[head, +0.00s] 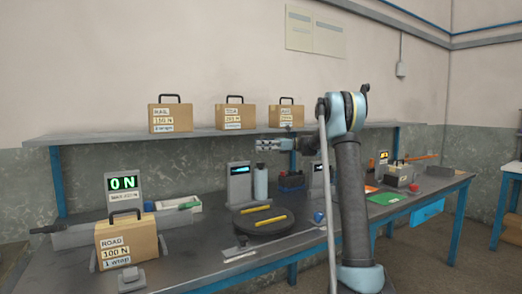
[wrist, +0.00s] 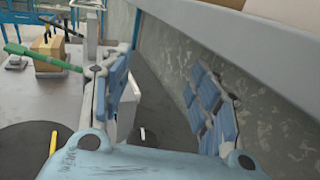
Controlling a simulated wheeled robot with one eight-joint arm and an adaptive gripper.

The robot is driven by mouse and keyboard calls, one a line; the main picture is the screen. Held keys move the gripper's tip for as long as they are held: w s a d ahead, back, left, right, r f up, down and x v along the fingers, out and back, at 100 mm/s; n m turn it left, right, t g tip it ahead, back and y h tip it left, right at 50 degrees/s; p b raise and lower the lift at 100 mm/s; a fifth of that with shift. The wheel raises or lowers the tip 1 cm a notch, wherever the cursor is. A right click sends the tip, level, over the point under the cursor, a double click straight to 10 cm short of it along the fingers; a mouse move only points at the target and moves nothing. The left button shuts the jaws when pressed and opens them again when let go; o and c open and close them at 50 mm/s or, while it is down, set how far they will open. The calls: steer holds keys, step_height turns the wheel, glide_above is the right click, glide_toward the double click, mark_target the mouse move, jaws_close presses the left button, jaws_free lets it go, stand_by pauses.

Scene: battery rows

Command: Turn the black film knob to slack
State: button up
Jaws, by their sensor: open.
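My gripper (head: 266,145) is raised over the back of the bench, just under the wall shelf, and points left. Its two fingers are spread and empty; they also frame the wrist view (wrist: 163,98). I cannot surely make out the black film knob in either view. A black round turntable (head: 250,228) with yellow bars lies on the bench, below and in front of the gripper; its dark edge shows in the wrist view (wrist: 25,142). A pale blue cylinder (head: 260,183) stands behind it, beside a grey post with a lit display (head: 239,187).
A case marked ROAD 100 N (head: 128,240) stands at front left, near a display reading 0 N (head: 123,183). Three cases, including the RAIL case (head: 170,118), stand on the shelf (head: 95,137) close above my gripper. A green sheet (head: 383,198) lies right of my arm.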

mark_target(263, 163)
steer(key=shift+s+a+m+t, duration=0.2)
steer(key=shift+m+t, duration=0.1)
steer(key=shift+t, duration=0.2)
steer(key=s+d+f+m+t+h, duration=0.45)
steer(key=s+m+t, duration=0.2)
steer(key=t, duration=0.25)
steer(key=s+d+f+m+t+h, duration=0.4)
steer(key=s+d+f+m+t, duration=0.15)
steer(key=s+t, duration=0.25)
steer(key=shift+m+y, duration=0.25)
steer(key=shift+m, duration=0.15)
steer(key=x, duration=0.6)
steer(key=r+x, duration=0.1)
steer(key=x, duration=1)
steer(key=shift+w+a+r, duration=0.15)
steer(key=shift+w+r, duration=0.05)
steer(key=shift+w, duration=0.1)
